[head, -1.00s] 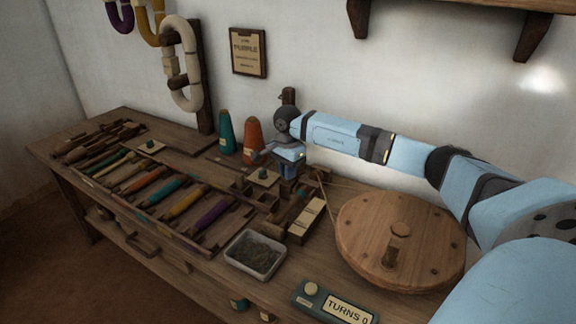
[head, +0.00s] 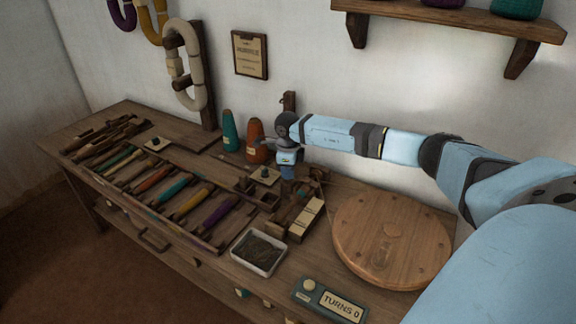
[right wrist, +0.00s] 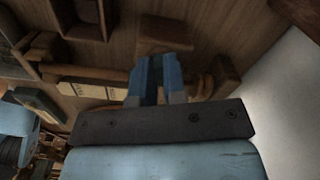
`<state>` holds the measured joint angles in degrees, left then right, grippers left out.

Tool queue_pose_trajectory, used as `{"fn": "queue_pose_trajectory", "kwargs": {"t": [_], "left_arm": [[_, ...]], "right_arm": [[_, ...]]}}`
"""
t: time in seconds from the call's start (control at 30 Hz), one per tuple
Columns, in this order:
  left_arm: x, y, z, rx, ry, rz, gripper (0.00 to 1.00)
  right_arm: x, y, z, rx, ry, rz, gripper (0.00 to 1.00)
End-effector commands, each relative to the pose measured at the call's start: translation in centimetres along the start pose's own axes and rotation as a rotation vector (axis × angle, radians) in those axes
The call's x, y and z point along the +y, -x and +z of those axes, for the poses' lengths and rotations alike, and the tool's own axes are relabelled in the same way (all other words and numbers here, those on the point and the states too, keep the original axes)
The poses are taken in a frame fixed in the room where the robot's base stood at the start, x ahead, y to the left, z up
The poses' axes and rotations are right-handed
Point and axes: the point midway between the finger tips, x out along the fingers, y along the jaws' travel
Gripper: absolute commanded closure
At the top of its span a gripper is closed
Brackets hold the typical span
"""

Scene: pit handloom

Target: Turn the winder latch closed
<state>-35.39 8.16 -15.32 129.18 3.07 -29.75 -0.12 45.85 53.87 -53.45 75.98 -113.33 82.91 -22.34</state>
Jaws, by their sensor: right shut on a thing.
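My right gripper (head: 288,172) reaches down at the winder (head: 292,207), a low wooden frame near the back of the bench. Its blue fingers (right wrist: 160,78) are shut on a small part there, which I take to be the winder latch. The fingers hide most of that part, and its angle cannot be made out. In the right wrist view a rounded wooden piece (right wrist: 206,86) lies just right of the fingers. My left gripper is not in view.
A large wooden disc (head: 391,262) stands to the right, with a counter (head: 330,299) reading TURNS 0 in front. A white tray (head: 257,252) is at the front edge. Orange (head: 256,142) and teal (head: 230,131) cones stand behind left. Coloured bobbins (head: 172,188) fill a rack at left.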

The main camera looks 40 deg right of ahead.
Motion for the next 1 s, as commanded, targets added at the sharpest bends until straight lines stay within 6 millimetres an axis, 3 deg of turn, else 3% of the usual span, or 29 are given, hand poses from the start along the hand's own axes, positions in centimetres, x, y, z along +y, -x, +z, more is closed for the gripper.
{"fn": "queue_pose_trajectory", "kwargs": {"t": [0.5,1.0], "left_arm": [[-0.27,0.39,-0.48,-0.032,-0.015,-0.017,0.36],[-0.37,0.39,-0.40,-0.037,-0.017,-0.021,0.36]], "right_arm": [[-0.20,0.15,-0.09,0.001,-0.334,0.000,1.00],[-0.23,-0.03,-0.12,0.002,-0.395,0.000,1.00]]}}
